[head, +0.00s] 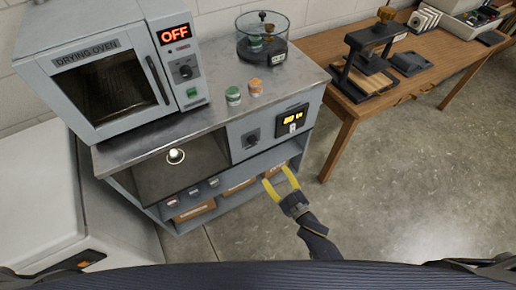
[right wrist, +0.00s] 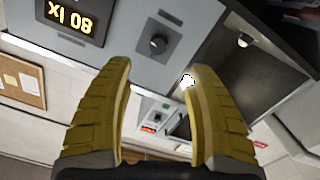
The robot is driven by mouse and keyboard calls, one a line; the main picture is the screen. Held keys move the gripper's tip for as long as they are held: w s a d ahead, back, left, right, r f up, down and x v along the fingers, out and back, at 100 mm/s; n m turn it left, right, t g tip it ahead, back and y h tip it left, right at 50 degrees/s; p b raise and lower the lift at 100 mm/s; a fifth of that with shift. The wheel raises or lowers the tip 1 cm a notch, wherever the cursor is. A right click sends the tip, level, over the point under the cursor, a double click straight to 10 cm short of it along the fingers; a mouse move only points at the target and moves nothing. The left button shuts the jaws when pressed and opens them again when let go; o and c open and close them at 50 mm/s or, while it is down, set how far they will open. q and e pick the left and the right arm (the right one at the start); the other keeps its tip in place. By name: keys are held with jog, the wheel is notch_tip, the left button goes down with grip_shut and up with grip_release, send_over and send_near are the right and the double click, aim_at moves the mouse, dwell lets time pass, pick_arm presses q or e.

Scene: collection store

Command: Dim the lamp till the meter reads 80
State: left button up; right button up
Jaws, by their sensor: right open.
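The lamp (head: 175,156) glows inside the open bay of the grey bench. A dark dimmer knob (head: 252,138) sits on the bench's front panel, and it also shows in the right wrist view (right wrist: 158,43). The meter (head: 292,121) is lit to the right of the knob. In the right wrist view the meter (right wrist: 68,15) appears upside down and seems to read 80 lx. My right gripper (head: 281,182) is open and empty, its yellow fingers in front of the panel and below the knob, apart from it. My left gripper is out of view.
A drying oven (head: 105,85) showing OFF stands on the bench top (head: 205,118), with small jars (head: 233,96) and a glass vessel (head: 263,38) beside it. Boxes fill the lower shelf. A wooden table (head: 345,100) stands right; the floor before it is clear.

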jog(key=m, duration=0.4)
send_near(254, 143)
jog(key=x, duration=1)
jog(key=shift+o, duration=0.2)
